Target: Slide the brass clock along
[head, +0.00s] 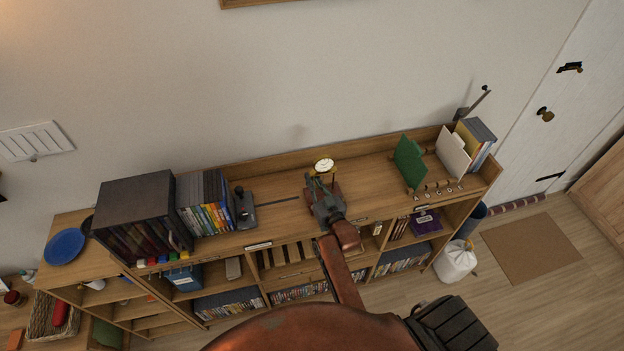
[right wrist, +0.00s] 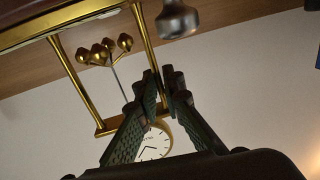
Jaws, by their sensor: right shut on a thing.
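In the right wrist view the brass clock (right wrist: 141,32) shows brass posts, a cluster of brass balls and part of a white dial. My right gripper (head: 322,190) is at the clock's near side, shut on it. In the right wrist view its fingers (right wrist: 165,85) come close together and partly cover the dial; the exact contact is hidden. My left gripper is not in view.
Left of the clock are a dark metal bookend (head: 244,207), upright cases (head: 205,200) and a dark box (head: 137,215). To the right, the shelf top (head: 367,178) is bare up to a green bookend-like panel (head: 409,161). A white card (head: 453,152) and books stand beyond.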

